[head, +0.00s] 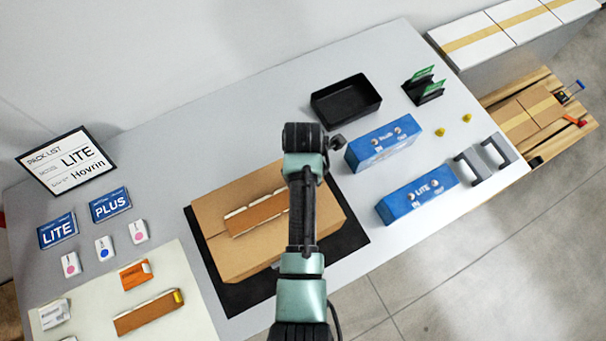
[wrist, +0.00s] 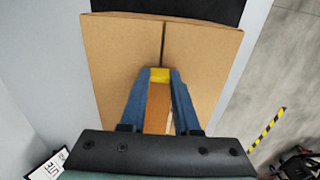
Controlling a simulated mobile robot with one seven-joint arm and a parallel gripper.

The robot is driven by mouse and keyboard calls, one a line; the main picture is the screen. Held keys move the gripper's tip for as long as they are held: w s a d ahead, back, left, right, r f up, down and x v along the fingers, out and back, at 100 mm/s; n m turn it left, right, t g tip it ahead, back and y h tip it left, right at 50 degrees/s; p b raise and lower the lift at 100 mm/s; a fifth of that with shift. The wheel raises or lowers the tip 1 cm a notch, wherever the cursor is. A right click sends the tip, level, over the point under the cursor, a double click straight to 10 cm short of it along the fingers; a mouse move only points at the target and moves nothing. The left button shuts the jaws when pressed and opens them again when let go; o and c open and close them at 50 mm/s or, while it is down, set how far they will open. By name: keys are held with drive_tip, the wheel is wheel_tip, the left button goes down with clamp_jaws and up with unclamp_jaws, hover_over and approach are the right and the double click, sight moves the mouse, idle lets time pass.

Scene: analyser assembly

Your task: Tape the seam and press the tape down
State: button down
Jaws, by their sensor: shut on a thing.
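A closed brown cardboard box (head: 205,213) lies on a black mat. Its seam (wrist: 163,40) runs down the middle of the lid in the wrist view. A brown tape strip (head: 257,215) with pale edges lies over the box top along the seam line. In the wrist view my gripper (wrist: 158,80) has its blue fingers shut on the yellow end (wrist: 159,74) of this strip (wrist: 158,108). The fingers are hidden behind my arm in the head view. I cannot tell whether the strip touches the lid. A second strip (head: 148,314) with a yellow end lies on a pale mat.
Two blue units (head: 383,143) (head: 417,200), a black tray (head: 346,101) and green cards in a holder (head: 425,88) stand right of the box. A pack list sign (head: 66,160), blue LITE and PLUS cards (head: 110,205) and an orange packet (head: 136,274) are left.

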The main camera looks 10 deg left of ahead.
drive_tip(key=shift+f, duration=0.2)
idle(0.3)
drive_tip(key=c, duration=0.6)
unclamp_jaws()
drive_tip(key=shift+o, duration=0.2)
drive_tip(key=shift+r, duration=0.15)
wheel_tip(320, 180, up, 7)
drive_tip(key=p, duration=0.7)
drive_tip(key=shift+c, duration=0.2)
